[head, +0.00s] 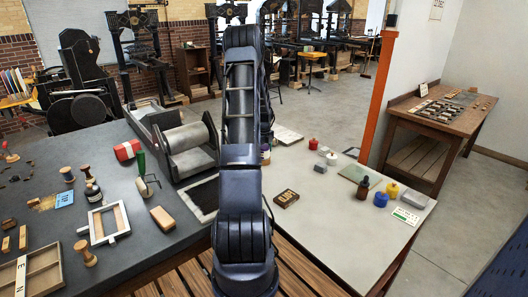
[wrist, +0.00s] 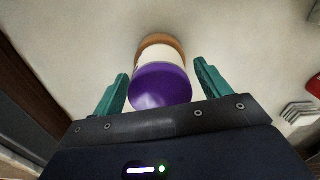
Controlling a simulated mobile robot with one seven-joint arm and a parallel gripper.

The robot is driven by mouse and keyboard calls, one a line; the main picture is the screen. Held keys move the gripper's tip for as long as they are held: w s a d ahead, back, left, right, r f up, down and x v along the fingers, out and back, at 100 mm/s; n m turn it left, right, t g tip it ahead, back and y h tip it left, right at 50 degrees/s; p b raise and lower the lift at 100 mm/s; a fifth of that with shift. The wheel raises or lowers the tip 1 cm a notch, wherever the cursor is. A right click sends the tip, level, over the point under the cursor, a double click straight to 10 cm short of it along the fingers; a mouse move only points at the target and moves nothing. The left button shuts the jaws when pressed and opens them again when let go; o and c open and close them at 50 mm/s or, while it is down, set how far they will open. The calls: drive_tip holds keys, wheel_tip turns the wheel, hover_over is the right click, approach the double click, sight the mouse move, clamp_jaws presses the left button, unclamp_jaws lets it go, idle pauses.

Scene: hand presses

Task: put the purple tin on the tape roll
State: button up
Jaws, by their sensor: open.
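The purple tin (wrist: 158,88) shows in the wrist view between the two green fingers of my gripper (wrist: 162,70). Its purple round face is nearest the camera, with a cream band behind it. The fingers are open, with a gap visible on the right side; the left finger is close to the tin. A brown-orange band (wrist: 160,40) shows at the far end of the cream part. I cannot tell whether this is the tape roll or part of the tin.
The dark left table (head: 150,255) is crowded. The pale top's front middle is clear.

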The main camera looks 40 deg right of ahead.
sight(264, 146)
wheel_tip(264, 146, up, 12)
drive_tip(key=shift+r, duration=0.1)
drive_tip(key=s+a+r+n+t, duration=0.1)
drive_tip(key=s+a+r+n, duration=0.1)
drive_tip(key=a+r+n, duration=0.6)
drive_tip(key=s+a+r+n+t, duration=0.1)
drive_tip(key=s+a+r+n, duration=0.3)
drive_tip(key=a, duration=0.8)
drive_tip(key=w+a+r+n, duration=0.1)
drive_tip(key=a+r+n, duration=0.3)
drive_tip(key=a+r, duration=0.5)
drive_tip(key=s+a+r+n+t, duration=0.1)
drive_tip(key=s+a+n+t, duration=0.1)
drive_tip(key=s+a+n, duration=1.6)
drive_tip(key=s+a, duration=0.2)
drive_tip(key=s, duration=0.2)
drive_tip(key=shift+a+r+t, duration=0.15)
drive_tip(key=shift+a+t, duration=0.15)
